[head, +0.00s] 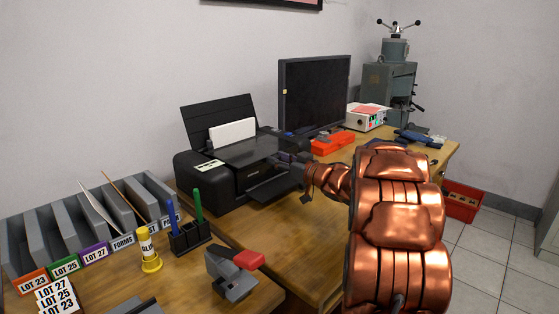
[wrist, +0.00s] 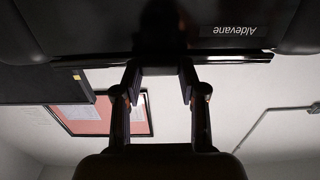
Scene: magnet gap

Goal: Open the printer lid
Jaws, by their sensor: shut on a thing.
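The black printer (head: 210,184) stands on the wooden desk, with its rear paper support raised and white paper in it. Its lid (head: 250,151) is a dark flat panel that looks tilted up; the exact angle is hard to judge. My gripper (head: 286,160) is at the printer's right front edge, partly hidden by my copper-coloured arm. In the wrist view, the gripper (wrist: 160,72) has its fingertips at the dark edge of the panel, near the upside-down "Aldevane" label (wrist: 236,30). It is shut on the lid's edge; the contact is in shadow.
The printer's output tray (head: 275,186) sticks out below my gripper. A monitor (head: 314,92) stands behind, with an orange object (head: 333,142) in front of it. A pen holder (head: 190,237), a glue bottle (head: 148,250) and a stapler-like tool (head: 234,273) stand in front of the printer.

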